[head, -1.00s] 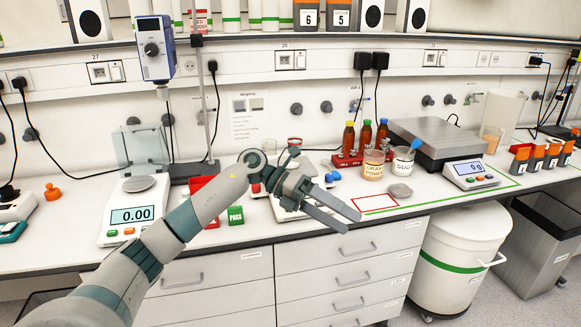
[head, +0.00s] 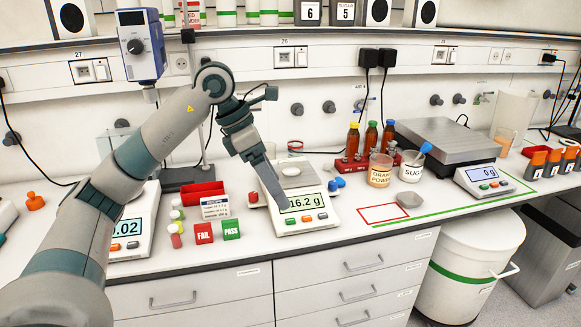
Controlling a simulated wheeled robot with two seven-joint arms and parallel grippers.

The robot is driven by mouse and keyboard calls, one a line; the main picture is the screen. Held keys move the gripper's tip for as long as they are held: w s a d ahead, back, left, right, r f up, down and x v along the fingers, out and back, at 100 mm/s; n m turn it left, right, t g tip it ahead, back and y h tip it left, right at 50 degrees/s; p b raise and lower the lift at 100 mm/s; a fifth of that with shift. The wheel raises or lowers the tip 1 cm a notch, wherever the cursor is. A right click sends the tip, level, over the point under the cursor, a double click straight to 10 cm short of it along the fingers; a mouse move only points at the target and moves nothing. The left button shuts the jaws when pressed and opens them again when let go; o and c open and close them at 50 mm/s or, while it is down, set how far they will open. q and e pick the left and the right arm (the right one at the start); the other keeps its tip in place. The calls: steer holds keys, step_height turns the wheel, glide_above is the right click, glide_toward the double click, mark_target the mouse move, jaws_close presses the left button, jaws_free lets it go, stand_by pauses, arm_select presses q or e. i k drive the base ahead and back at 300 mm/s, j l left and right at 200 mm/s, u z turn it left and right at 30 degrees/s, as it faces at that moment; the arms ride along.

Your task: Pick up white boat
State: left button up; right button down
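A small white dish, which looks like the white boat (head: 290,170), sits on the pan of the middle balance (head: 308,236). Its display ends in 16.2 g; a finger partly covers the left side. My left gripper (head: 279,198) points down over the balance, its fingertips in front of the display's left edge and just left of and nearer than the dish. The fingers overlap from this side, so I cannot tell how wide they are apart. Nothing shows held in them. My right gripper is not in view.
A grey, flat-topped piece (head: 409,199) lies right of a red-outlined rectangle (head: 384,212). An orange powder jar (head: 380,171) and a sugar jar (head: 411,167) stand behind. FAIL (head: 204,233) and PASS (head: 231,230) blocks and a red tray (head: 203,189) are left of the balance.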

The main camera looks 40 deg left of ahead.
mark_target(289, 169)
steer(key=i+j, duration=0.95)
steer(key=j, duration=0.15)
